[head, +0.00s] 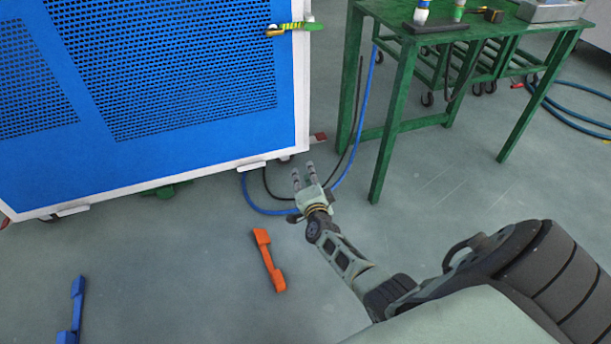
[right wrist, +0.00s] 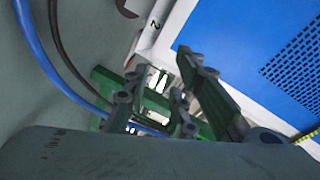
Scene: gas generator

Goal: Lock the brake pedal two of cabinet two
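The blue cabinet (head: 180,90) with a white frame fills the upper left of the head view. A small red pedal-like part (head: 318,137) sticks out at its lower right corner. My right gripper (head: 304,174) is in front of and below that corner, fingers spread, with nothing between them. In the right wrist view the fingers (right wrist: 153,105) stand apart below a white strip marked "2" (right wrist: 154,24) on the cabinet's lower edge. I cannot tell whether they touch anything. My left gripper is not in view.
Blue and black hoses (head: 265,210) lie on the floor by the gripper. A green table (head: 405,100) stands at the right. An orange bar (head: 268,260) and a blue bar (head: 76,310) lie on the floor in front. The floor between is clear.

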